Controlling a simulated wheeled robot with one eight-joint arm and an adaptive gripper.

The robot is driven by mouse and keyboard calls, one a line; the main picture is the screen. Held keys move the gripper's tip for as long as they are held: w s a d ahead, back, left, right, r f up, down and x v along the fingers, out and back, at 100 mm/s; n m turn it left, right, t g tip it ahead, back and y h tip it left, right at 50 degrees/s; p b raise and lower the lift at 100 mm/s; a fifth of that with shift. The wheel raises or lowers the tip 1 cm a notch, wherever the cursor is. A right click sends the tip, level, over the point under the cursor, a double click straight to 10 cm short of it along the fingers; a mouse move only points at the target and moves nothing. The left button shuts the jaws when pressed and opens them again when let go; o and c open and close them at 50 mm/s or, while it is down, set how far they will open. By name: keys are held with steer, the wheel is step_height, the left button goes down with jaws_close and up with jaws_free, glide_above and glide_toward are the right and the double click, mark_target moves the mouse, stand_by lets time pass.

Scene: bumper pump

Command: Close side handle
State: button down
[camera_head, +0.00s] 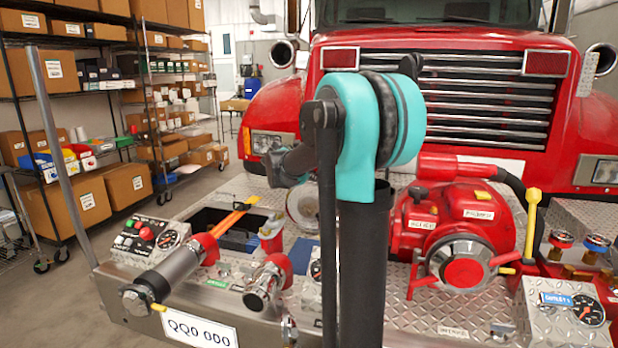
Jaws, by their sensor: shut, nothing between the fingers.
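The red pump unit (455,225) sits on the bumper deck, right of my arm. A lever with a yellow grip (533,197) stands upright at its right side. A red handle with a yellow tip (503,259) sticks out right from the pump's round front cap. An orange-yellow handle (236,213) lies tilted over the dark bin at left. I cannot tell which of these is the side handle. My gripper (277,164) shows as a dark, partly hidden shape left of my teal joint, above the deck and apart from all three handles.
A grey nozzle (170,278), a chrome fitting (265,285) and a control box (147,240) stand on the left of the deck. A gauge panel (570,312) is at front right. The truck grille (488,98) rises behind. My arm hides the deck's middle.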

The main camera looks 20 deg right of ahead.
steer(key=shift+w, duration=0.1)
stand_by(0.3)
steer(key=shift+w+d+m+g+h, duration=0.4)
steer(key=shift+w+d+m, duration=0.2)
steer(key=shift+w+d, duration=0.1)
